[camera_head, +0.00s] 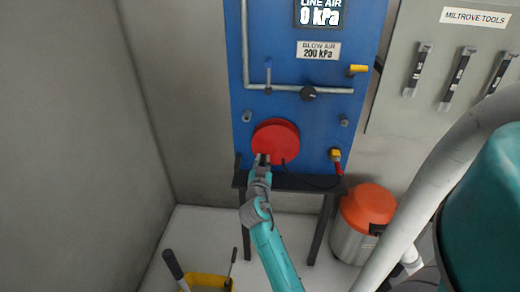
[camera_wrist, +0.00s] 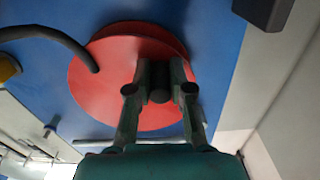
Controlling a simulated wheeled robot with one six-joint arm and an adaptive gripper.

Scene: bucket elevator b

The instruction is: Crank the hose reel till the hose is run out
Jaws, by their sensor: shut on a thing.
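The red hose reel (camera_head: 275,139) is a round disc on the blue panel, above a dark shelf. It also fills the upper middle of the wrist view (camera_wrist: 98,88). A dark hose (camera_wrist: 52,36) curves from the reel's face toward the left in the wrist view. My gripper (camera_head: 262,160) is at the reel's lower left edge in the head view. In the wrist view my gripper (camera_wrist: 158,92) is shut on a dark round crank handle (camera_wrist: 158,95) in front of the disc. The fingers partly hide the handle, and the hose's end on the reel cannot be made out.
The blue panel (camera_head: 236,105) carries grey pipes (camera_head: 290,88), a yellow valve handle (camera_head: 357,69) and a yellow and red fitting (camera_head: 336,157). The dark shelf (camera_head: 310,184) is below. An orange-lidded bin (camera_head: 368,207) stands right; a yellow bucket (camera_head: 208,281) stands lower left.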

